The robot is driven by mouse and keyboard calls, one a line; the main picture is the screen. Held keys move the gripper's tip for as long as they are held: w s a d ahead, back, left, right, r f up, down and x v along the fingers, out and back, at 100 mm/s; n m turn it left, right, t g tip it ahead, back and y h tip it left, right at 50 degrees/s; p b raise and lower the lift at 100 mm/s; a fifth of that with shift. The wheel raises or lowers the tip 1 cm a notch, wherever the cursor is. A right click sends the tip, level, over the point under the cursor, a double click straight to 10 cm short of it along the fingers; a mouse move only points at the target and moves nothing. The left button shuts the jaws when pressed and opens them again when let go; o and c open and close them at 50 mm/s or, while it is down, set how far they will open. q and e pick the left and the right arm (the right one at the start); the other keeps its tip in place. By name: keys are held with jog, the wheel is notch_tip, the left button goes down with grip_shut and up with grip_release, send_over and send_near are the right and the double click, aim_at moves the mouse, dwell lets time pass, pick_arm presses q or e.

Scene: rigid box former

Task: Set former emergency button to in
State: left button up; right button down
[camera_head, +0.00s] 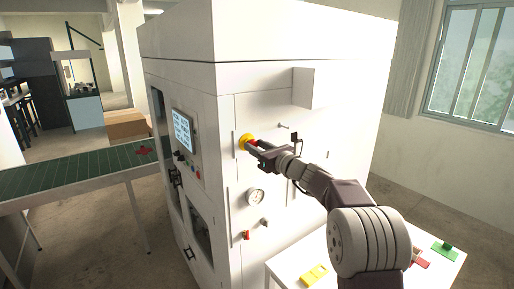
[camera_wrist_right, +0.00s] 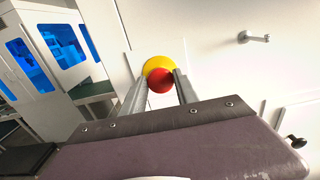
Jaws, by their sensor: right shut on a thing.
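The emergency button is a red knob on a yellow round base (camera_head: 243,141) on the front of the white box former (camera_head: 217,112). My right gripper (camera_head: 252,144) is at the button, its fingers reaching to the red knob. In the right wrist view the red knob (camera_wrist_right: 160,81) sits between the two finger ends (camera_wrist_right: 159,84), with the yellow base behind it. The right gripper is shut on the red knob. How far the knob is pressed cannot be told. My left gripper is not in view.
A control screen (camera_head: 183,131) is left of the button. A green conveyor (camera_head: 75,172) stands left. A white table (camera_head: 350,270) with small coloured parts stands front right.

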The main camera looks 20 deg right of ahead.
dwell(0.4)
jog(key=shift+w+a+b, duration=0.15)
jog(key=shift+w+b, duration=0.2)
jog(key=shift+w, duration=0.05)
jog(key=c, duration=0.9)
grip_release()
jog(key=shift+c, duration=0.2)
jog(key=shift+w, duration=0.1)
jog(key=b+v, duration=0.4)
jog(key=v, duration=0.5)
